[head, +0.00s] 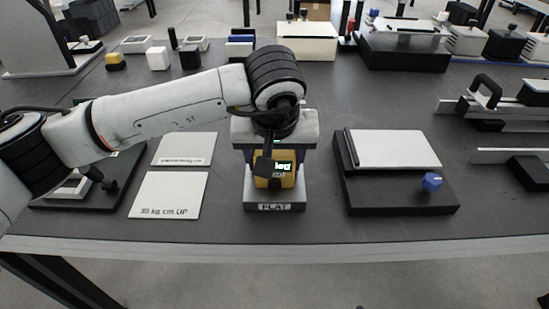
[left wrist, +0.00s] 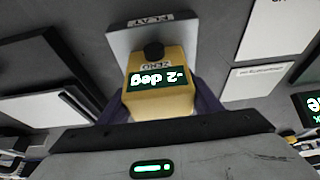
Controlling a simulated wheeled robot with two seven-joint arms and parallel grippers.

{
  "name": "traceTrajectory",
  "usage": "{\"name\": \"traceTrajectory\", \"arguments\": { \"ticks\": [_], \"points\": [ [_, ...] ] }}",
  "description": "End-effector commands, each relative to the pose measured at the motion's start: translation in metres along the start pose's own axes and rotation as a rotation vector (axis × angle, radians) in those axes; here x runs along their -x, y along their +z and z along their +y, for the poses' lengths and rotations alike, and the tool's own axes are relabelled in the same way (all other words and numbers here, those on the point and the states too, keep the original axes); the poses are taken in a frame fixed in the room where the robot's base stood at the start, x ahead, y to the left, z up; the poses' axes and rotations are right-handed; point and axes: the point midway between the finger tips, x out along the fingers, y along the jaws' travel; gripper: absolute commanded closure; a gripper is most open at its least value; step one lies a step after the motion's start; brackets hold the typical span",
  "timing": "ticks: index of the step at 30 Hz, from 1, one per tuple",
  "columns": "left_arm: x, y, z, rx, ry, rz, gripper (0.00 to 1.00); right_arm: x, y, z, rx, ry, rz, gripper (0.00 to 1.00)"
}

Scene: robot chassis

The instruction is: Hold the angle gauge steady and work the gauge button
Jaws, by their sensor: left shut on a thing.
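The yellow angle gauge (head: 287,182) stands on a light block marked FLAT (head: 274,207) at the middle of the table's front. My left gripper (head: 274,172) comes down over it from above, its fingers on both sides, shut on the gauge. In the left wrist view the gauge (left wrist: 160,102) shows upside down, with a lit display (left wrist: 158,79) reading -2 deg. A black round button (left wrist: 154,50) sits on the gauge by a ZERO label, with no finger on it. In the head view a dark part of my arm hides some of the display. My right gripper is not in view.
Left of the gauge lie two pale cards (head: 168,196), one marked 30 kg cm UP. Right of it is a black base with a white plate (head: 395,150) and a blue knob (head: 432,182). A white box (head: 307,46) stands behind my arm. Bare table lies between these.

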Motion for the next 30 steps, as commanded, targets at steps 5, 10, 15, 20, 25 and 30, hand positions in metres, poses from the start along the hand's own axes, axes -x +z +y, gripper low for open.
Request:
{"name": "traceTrajectory", "arguments": {
  "ticks": [5, 10, 15, 20, 25, 30],
  "points": [
    [-0.0001, -0.0003, -0.0001, 0.000, 0.000, 0.001, 0.69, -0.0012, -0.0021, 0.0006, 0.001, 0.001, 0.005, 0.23],
    [-0.0007, -0.0002, -0.0001, 0.001, 0.000, 0.002, 0.69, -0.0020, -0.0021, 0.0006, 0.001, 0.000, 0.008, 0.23],
    [-0.0015, 0.0003, -0.0001, 0.001, 0.000, 0.001, 0.69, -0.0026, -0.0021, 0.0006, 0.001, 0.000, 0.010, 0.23],
    [-0.0025, 0.0010, -0.0001, 0.001, 0.000, 0.000, 0.69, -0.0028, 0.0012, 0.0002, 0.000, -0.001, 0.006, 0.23],
    [-0.0030, 0.0016, -0.0001, 0.000, 0.000, -0.002, 0.69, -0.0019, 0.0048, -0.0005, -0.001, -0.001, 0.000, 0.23],
    [-0.0035, 0.0022, -0.0002, 0.000, -0.001, -0.004, 0.69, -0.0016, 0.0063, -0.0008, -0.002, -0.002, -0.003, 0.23]
  ]
}}
